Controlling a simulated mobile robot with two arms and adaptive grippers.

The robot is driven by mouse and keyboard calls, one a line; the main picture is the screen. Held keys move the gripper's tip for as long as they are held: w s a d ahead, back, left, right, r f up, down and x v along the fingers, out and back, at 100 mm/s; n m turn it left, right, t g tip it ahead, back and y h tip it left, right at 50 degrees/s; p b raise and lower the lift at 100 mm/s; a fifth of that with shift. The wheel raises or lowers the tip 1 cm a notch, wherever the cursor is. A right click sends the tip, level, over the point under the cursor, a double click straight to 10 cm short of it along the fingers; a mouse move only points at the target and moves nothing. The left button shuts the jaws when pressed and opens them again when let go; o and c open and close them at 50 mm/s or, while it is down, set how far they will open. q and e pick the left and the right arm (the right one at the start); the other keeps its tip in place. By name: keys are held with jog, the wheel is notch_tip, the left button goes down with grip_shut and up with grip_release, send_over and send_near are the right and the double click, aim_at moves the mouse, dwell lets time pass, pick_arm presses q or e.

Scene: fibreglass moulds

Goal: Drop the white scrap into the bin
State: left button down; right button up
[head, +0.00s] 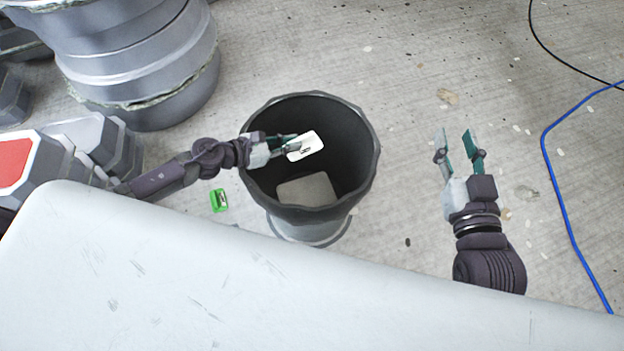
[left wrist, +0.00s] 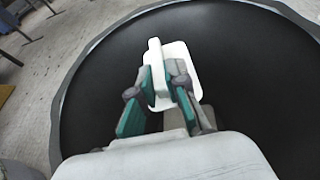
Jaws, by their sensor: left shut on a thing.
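The white scrap (head: 305,146) is a small pale piece with rounded corners. My left gripper (head: 290,146) is shut on it and holds it over the open mouth of the bin (head: 366,152). The bin is dark and round, with an uneven rim, and stands on the floor. In the left wrist view the scrap (left wrist: 188,60) sits between the fingers of my left gripper (left wrist: 165,85), with the dark inside of the bin (left wrist: 255,75) behind it. My right gripper (head: 457,148) is open and empty, to the right of the bin.
A pale surface (head: 180,280) fills the front. A small green object (head: 219,200) lies on the floor left of the bin. Large grey moulds (head: 135,50) stand at the upper left. A blue cable (head: 556,185) and a black cable (head: 550,50) run along the right.

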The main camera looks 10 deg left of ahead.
pick_arm(q)
jog(key=c, duration=1.1)
grip_release()
jog(key=shift+s+a, duration=0.1)
jog(key=v, duration=1.1)
jog(key=shift+s+a+r, duration=0.2)
jog(key=shift+s+a, duration=0.05)
